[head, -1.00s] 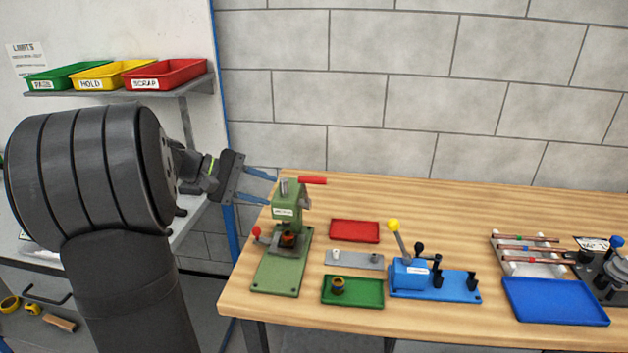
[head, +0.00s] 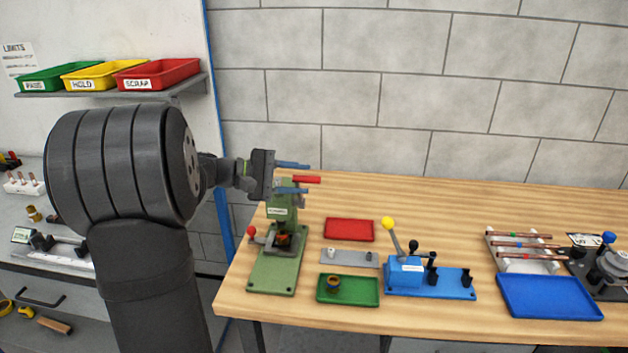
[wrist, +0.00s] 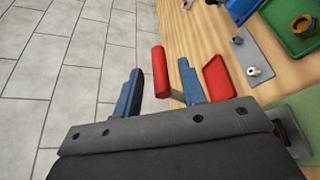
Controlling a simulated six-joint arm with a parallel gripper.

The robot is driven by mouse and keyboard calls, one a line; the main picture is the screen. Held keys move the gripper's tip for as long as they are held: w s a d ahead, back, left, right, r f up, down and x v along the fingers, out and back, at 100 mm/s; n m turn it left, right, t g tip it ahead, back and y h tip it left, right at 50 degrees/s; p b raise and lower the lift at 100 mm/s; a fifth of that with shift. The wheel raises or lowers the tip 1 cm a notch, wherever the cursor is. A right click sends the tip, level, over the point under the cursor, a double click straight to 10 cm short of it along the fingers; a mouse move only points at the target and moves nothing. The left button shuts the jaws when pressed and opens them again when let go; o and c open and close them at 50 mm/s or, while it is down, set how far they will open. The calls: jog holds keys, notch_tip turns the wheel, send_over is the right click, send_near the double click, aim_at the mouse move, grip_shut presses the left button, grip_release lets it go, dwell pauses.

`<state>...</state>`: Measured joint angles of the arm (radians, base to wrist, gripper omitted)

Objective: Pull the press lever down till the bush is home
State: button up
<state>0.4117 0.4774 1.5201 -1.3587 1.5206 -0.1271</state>
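The green press (head: 279,230) stands at the left end of the wooden table. Its lever ends in a red grip (head: 306,179) at the top, pointing right and roughly level. My gripper (head: 297,177) is at the press top with its blue fingers apart. In the wrist view the red grip (wrist: 160,72) lies between the open fingers (wrist: 158,92), with gaps on both sides. A copper-coloured bush (head: 283,238) shows low in the press; how deep it sits cannot be told.
A small red knob (head: 252,231) sticks out left of the press. A red tray (head: 349,230), grey plate (head: 349,258), green tray (head: 362,293) and blue lever fixture (head: 431,280) stand to the right. The table behind them is clear.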

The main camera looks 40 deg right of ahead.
aim_at(314, 180)
jog(key=shift+x, duration=2.1)
grip_shut()
